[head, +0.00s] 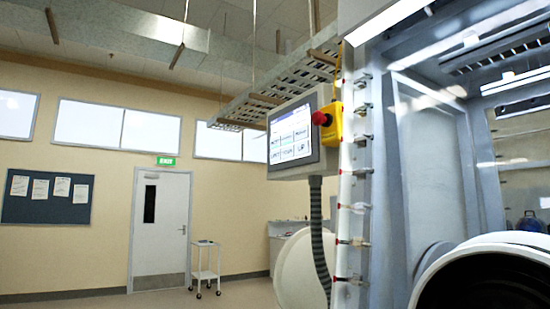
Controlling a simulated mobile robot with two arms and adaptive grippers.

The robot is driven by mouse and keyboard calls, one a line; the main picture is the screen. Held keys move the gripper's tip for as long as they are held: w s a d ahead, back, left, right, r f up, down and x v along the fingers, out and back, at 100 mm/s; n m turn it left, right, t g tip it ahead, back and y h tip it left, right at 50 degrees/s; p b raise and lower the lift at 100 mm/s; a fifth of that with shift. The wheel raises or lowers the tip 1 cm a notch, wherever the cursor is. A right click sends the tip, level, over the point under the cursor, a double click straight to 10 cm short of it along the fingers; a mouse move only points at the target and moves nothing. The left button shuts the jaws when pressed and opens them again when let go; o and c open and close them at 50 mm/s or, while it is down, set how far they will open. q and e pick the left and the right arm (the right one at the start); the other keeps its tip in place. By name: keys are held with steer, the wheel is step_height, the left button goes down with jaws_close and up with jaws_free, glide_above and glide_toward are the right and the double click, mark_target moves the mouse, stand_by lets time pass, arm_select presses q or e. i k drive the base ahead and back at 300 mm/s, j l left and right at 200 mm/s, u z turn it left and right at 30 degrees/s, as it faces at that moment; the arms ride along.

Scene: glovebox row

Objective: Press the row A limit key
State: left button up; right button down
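A grey touch panel (296,102) on a bracket stands at the middle right, beside the glovebox frame. Its lit screen (291,134) faces left and toward me, seen at an angle. It shows two rows of white keys under a darker header. The bottom-left key (276,156) seems to read LIMIT; the lettering is small and blurred. Whether the header names row A cannot be read. Neither of my grippers is in view, and nothing covers the screen.
A red stop button (321,118) on a yellow box (333,122) sits at the panel's right edge. A ribbed grey conduit (318,230) hangs below the panel. The glovebox frame (358,200) and a round port (490,250) fill the right. A white trolley (206,272) stands near the door (160,225).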

mark_target(276, 156)
steer(key=z, duration=0.6)
steer(key=i+j+z, duration=0.15)
steer(key=j+z, duration=0.15)
steer(key=i+j+z, duration=0.1)
steer(key=j+z, duration=0.55)
steer(key=j, duration=0.25)
steer(key=j+z, duration=0.35)
steer(key=j, duration=2.9)
